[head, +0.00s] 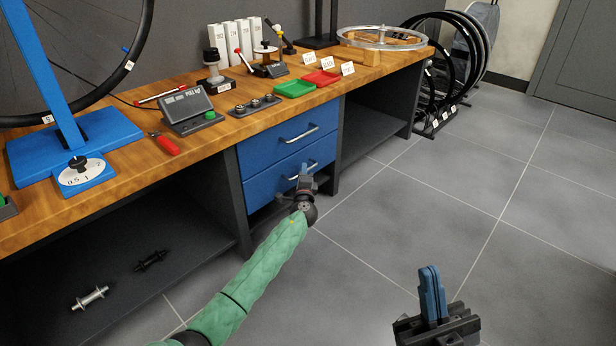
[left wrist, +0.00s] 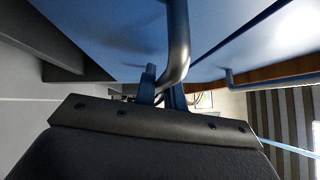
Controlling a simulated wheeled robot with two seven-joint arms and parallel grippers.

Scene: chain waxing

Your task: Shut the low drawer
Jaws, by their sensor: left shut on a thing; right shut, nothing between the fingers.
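The low drawer (head: 262,188) is the lower of two blue drawer fronts under the workbench. Its front looks about in line with the upper drawer (head: 262,152); I cannot tell whether a small gap is left. My left gripper (head: 304,176) is at the low drawer's bar handle, with my green-sleeved arm reaching in from below. In the left wrist view the dark curved handle (left wrist: 179,40) passes between the fingers (left wrist: 160,92), which are shut on it. My right gripper (head: 432,290) is shut and empty, over the floor at the lower right, well apart from the bench.
The wooden bench top (head: 225,125) holds a green tray (head: 294,89), a red tray (head: 321,78), a scale (head: 188,108) and red-handled pliers (head: 166,144). Open shelves flank the drawers; the left one holds hubs (head: 90,298). Grey floor (head: 400,215) in front is clear.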

